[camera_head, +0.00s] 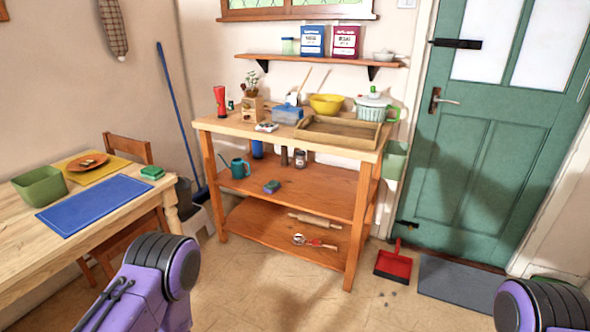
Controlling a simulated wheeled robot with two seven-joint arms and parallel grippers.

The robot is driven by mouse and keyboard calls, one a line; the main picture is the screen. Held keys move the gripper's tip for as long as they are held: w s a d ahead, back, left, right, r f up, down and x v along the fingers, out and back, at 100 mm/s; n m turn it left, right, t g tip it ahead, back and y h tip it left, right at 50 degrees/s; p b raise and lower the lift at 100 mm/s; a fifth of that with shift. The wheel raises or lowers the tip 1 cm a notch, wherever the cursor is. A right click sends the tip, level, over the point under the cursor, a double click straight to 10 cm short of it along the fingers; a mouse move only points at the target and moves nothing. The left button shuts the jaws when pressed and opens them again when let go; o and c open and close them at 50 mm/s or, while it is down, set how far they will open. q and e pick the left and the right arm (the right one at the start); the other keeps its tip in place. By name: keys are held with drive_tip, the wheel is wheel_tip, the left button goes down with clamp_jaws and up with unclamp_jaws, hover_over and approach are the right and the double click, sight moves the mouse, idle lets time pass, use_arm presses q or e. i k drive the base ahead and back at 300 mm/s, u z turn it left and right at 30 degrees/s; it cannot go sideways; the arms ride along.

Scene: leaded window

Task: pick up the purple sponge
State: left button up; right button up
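A small sponge (271,187), purple-blue with a greenish layer, lies on the middle shelf of the wooden workbench, near its front edge. A teal watering can stands to its left on the same shelf. Parts of my two arms show at the bottom left and bottom right of the head view, well apart from the sponge. Neither of my grippers is in view.
The workbench (237,129) carries a tray, a yellow bowl and other items on top. The watering can (238,169) is near the sponge. A table (20,233) with a blue mat (94,201) stands left. A red dustpan (393,264) lies on the floor.

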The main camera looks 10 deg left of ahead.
sight(273, 186)
drive_tip(key=u, duration=0.7)
drive_tip(key=i, duration=2.55)
drive_tip(key=u, duration=1.95)
drive_tip(key=i, duration=0.4)
drive_tip(key=z, duration=3.05)
